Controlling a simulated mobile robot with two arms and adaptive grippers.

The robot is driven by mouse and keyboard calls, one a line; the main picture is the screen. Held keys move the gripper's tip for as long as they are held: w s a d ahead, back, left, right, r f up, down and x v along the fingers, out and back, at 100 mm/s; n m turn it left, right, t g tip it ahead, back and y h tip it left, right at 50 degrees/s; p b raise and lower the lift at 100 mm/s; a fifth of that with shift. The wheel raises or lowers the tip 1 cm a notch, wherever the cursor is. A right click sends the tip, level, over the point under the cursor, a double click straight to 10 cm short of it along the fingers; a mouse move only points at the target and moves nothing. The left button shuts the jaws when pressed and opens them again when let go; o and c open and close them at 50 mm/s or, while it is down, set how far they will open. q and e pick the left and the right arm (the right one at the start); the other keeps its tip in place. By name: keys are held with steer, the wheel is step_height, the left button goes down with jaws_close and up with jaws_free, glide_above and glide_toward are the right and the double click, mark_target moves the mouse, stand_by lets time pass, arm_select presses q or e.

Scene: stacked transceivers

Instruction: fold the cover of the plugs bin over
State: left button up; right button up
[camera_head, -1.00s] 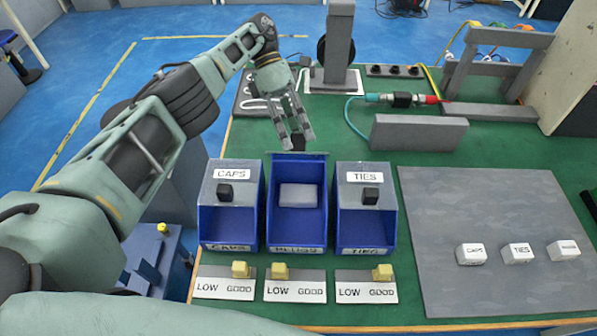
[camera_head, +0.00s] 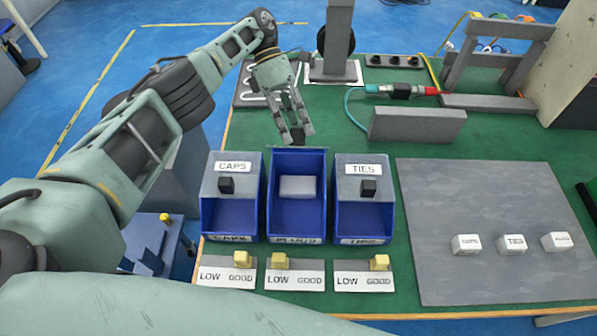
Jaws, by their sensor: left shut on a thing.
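The plugs bin (camera_head: 296,219) is the middle of three blue bins, with a PLUGS label on its front. Its top is uncovered, and a pale grey block (camera_head: 297,187) shows inside. Its cover (camera_head: 297,149) shows as a thin edge at the bin's back, so its angle is hard to tell. My left gripper (camera_head: 297,134) is behind the bin, pointing down toward the viewer. It is shut on the black knob of the cover, which is mostly hidden between the fingers. My right gripper is out of view.
The caps bin (camera_head: 230,220) and ties bin (camera_head: 364,220) stand on either side, their labelled covers with black knobs lying over the rear part. Cards with yellow blocks (camera_head: 278,262) lie in front. A grey block (camera_head: 417,125) stands behind right. A grey mat (camera_head: 450,200) lies right.

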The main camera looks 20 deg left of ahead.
arm_select(q)
steer(key=shift+w+a+r, duration=0.1)
stand_by(0.5)
steer(key=o, duration=1.1)
steer(key=shift+o, duration=0.5)
steer(key=o, duration=0.6)
steer(key=shift+o, duration=0.2)
